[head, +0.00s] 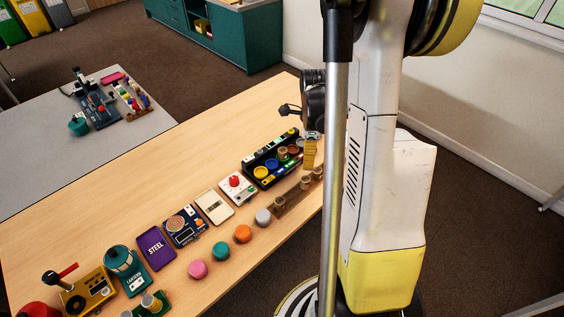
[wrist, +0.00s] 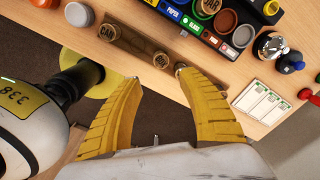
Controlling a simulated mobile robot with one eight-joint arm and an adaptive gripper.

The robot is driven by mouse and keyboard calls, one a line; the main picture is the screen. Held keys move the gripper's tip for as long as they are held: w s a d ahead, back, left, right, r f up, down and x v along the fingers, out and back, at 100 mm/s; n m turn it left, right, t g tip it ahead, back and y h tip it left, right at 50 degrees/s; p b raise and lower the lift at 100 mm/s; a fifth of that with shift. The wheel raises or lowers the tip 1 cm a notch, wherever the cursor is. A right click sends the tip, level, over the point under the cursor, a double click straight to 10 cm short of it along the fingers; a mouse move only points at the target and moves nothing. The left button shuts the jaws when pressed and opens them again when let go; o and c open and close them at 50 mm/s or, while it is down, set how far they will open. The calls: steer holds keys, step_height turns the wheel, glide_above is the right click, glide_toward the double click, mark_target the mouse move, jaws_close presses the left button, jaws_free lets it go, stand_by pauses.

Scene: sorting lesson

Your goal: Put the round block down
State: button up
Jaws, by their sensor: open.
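My gripper (wrist: 158,76) is open and empty, its yellow fingers pointing at the near edge of the wooden rack (wrist: 133,44). In the head view my gripper (head: 311,150) is above the table's right end, partly behind my arm. Several brown round blocks with dark lettered tops are in view. One round block (wrist: 160,60) is on the rack just beyond the gap between the fingertips, apart from them. Another round block (wrist: 108,32) stands further left on the rack. A similar one (wrist: 208,7) is in the black tray (wrist: 178,32). I cannot tell which block the task means.
Pink (head: 198,269), teal (head: 221,249), orange (head: 243,233) and grey (head: 263,217) discs lie in a row near the table's front edge. Behind them stand a purple case (head: 154,248) and other devices. The table's back left is clear.

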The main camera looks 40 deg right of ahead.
steer(key=s+a+r+n+t, duration=0.2)
steer(key=a+r+n+t, duration=0.1)
steer(key=a+r+n, duration=0.6)
steer(key=s+a+r+n+t, duration=0.3)
steer(key=a+r+n, duration=0.6)
steer(key=a+n, duration=0.9)
steer(key=shift+s+t, duration=0.25)
steer(key=shift+t, duration=0.35)
